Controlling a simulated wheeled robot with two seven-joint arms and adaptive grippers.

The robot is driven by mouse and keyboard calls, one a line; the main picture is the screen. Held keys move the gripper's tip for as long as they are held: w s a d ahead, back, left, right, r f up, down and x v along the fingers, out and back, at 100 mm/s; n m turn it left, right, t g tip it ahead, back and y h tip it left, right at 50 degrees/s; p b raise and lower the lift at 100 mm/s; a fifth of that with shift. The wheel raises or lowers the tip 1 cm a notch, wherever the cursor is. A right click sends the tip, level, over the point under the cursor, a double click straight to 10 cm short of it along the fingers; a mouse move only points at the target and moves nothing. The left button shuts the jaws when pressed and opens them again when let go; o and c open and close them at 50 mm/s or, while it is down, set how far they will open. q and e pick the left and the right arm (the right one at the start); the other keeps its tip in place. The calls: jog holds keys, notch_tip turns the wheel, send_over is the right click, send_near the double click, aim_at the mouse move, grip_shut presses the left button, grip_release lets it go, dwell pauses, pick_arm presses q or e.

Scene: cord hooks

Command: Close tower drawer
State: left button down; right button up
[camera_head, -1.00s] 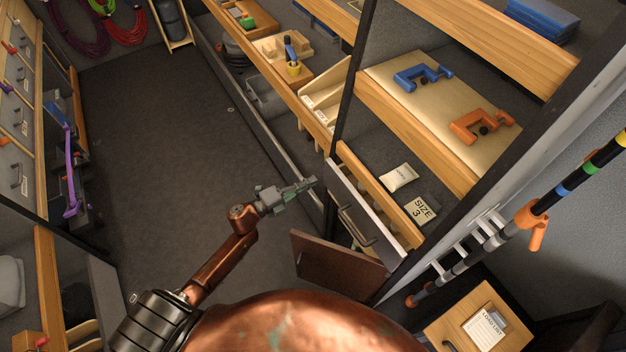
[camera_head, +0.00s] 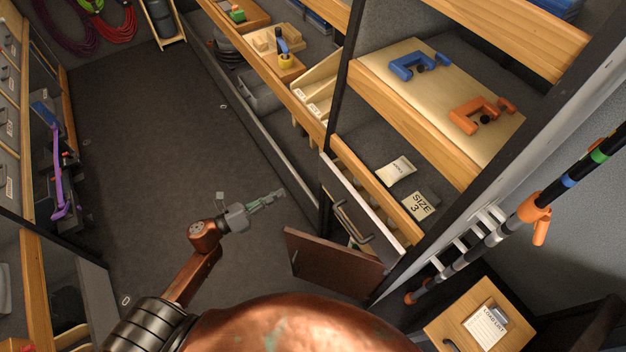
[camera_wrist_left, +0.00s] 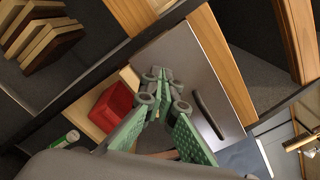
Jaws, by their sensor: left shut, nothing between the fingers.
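The tower drawer has a grey front (camera_head: 338,188) with a pale top edge, low on the shelf tower in the head view. A dark bar handle (camera_head: 356,226) is on it. A grey front (camera_wrist_left: 182,62) with a dark handle (camera_wrist_left: 208,115) also fills the middle of the left wrist view. I cannot tell how far the drawer stands out. My left gripper (camera_head: 277,196) is shut and empty, left of the drawer front with a gap between in the head view. Its green fingers (camera_wrist_left: 160,88) overlap the grey front in the wrist view. My right gripper is not in view.
A brown panel (camera_head: 330,265) sticks out below the drawer. A red box (camera_wrist_left: 110,105) is beside the grey front in the wrist view. Shelves hold a blue clamp (camera_head: 413,66) and an orange clamp (camera_head: 478,113). The dark floor (camera_head: 150,150) to the left is clear.

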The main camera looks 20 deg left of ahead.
pick_arm(q)
jog(key=m+b, duration=0.2)
jog(key=m, duration=0.3)
jog(key=m+b, duration=0.1)
jog(key=m, duration=0.2)
send_near(323, 174)
jog(key=x, duration=0.6)
jog(key=shift+w+d, duration=0.25)
jog(key=shift+w, duration=0.1)
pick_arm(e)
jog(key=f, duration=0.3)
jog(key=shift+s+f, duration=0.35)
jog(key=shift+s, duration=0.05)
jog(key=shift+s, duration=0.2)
